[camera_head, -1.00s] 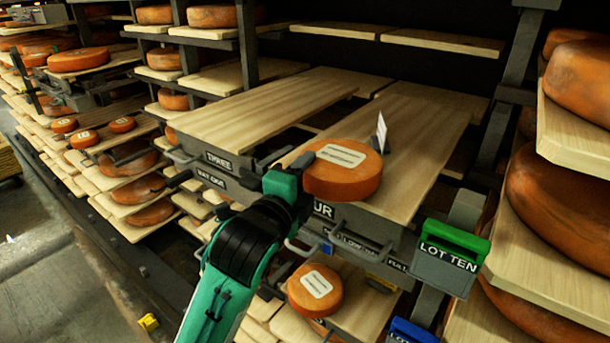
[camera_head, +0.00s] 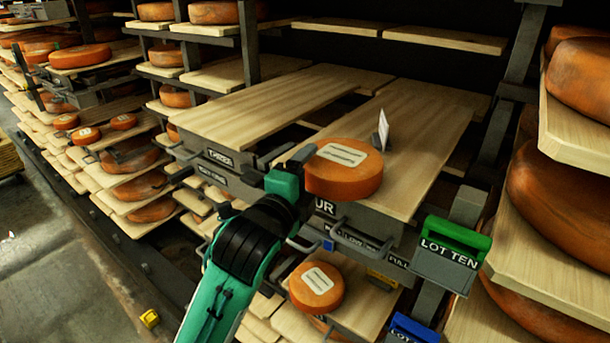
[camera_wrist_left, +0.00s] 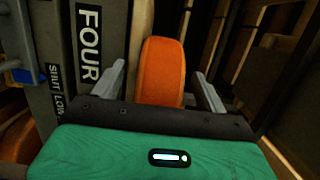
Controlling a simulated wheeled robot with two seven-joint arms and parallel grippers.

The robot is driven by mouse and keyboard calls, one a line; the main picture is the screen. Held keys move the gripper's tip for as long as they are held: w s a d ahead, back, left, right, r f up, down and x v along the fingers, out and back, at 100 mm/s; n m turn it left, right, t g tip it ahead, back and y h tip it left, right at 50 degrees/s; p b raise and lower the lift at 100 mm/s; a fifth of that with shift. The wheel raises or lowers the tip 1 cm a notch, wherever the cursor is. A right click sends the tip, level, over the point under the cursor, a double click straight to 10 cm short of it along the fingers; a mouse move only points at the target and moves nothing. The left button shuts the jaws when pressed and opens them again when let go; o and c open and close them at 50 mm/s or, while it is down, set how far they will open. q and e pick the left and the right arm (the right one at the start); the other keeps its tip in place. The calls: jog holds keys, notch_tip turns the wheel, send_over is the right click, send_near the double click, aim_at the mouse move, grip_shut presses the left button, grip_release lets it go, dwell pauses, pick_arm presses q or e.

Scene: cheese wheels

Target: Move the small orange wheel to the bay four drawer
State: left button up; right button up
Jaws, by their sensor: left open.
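An orange wheel (camera_head: 340,177) with a pale label on top sits at the front left corner of the bay four drawer (camera_head: 425,150). My left gripper (camera_head: 303,170) is at the wheel's left side in the head view. In the left wrist view the wheel (camera_wrist_left: 164,72) stands between the two spread fingers (camera_wrist_left: 163,88), with a gap on each side. The bay's FOUR plate (camera_wrist_left: 88,45) shows left of it there. The wheel's underside is hidden. A second labelled orange wheel (camera_head: 316,288) lies on a lower board. My right gripper is out of view.
The bay three drawer (camera_head: 270,105) is bare at left. A green LOT TEN box (camera_head: 450,255) hangs at right. Racks of large wheels (camera_head: 560,205) line the right side. The drawer's back is clear.

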pick_arm(q)
jog(key=p+v, duration=1)
jog(key=v, duration=0.4)
jog(key=shift+w, duration=0.1)
dwell(0.3)
